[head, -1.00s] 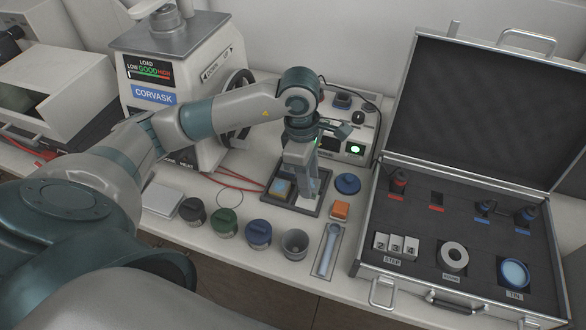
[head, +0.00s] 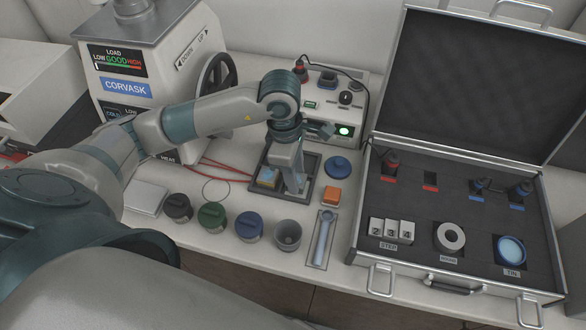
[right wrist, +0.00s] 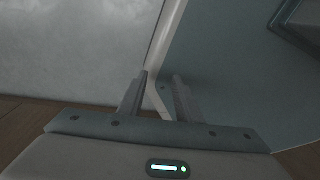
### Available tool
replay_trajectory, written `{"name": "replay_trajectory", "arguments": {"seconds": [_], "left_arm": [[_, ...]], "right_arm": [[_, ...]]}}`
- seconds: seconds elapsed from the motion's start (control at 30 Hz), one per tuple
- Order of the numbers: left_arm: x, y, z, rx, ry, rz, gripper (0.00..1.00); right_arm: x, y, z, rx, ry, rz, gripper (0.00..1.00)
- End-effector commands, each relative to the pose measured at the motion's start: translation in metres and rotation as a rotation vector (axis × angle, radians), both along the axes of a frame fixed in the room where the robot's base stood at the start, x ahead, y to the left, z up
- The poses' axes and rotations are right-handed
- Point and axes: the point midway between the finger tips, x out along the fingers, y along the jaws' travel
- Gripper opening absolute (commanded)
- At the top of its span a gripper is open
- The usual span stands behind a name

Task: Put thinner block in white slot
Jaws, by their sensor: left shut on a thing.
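A dark-framed tray (head: 307,194) sits on the bench in front of the small powered unit. A block with a bluish top and yellowish side (head: 268,177) stands in its left part. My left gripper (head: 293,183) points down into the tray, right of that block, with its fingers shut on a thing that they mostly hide. I cannot tell its thickness or whether it touches the tray floor. The white slot is not clearly visible. My right gripper (right wrist: 160,80) shows in the right wrist view, fingers apart with nothing between them.
An orange block (head: 331,196) and a blue round knob (head: 338,167) lie right of the tray. Several dark-lidded pots (head: 212,216), a grey cup (head: 288,235) and a spoon-like tool (head: 323,238) line the front. An open case (head: 362,215) fills the right; the press (head: 130,60) stands left.

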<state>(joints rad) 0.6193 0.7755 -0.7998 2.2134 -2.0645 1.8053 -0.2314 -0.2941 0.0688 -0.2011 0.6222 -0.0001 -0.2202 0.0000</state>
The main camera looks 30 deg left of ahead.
Motion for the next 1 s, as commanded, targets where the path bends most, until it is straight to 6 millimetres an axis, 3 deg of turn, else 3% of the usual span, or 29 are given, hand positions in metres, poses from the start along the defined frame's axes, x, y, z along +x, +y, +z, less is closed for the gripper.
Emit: {"name": "replay_trajectory", "arguments": {"seconds": [0.13,0.4,0.7,0.73,0.8,1.0], "left_arm": [[0.000,0.000,0.000,0.000,0.000,0.000,0.00],[0.000,0.000,-0.001,0.000,0.000,0.001,0.00],[0.000,0.000,-0.002,0.000,0.000,0.000,0.00],[0.000,0.000,-0.003,0.001,0.001,0.001,0.36],[0.000,0.001,-0.002,0.001,0.001,0.001,0.53],[0.000,0.001,-0.002,0.001,0.000,0.001,0.53]], "right_arm": [[0.003,0.004,0.000,0.004,-0.004,0.002,0.31],[-0.012,-0.017,-0.001,-0.016,0.012,0.005,0.31],[0.002,-0.015,-0.002,-0.012,-0.016,0.004,0.31],[0.004,-0.014,-0.002,-0.012,-0.019,0.004,0.31],[0.006,-0.011,-0.001,-0.008,-0.023,0.003,0.31],[0.008,0.002,-0.001,0.005,-0.025,0.000,0.31]]}}
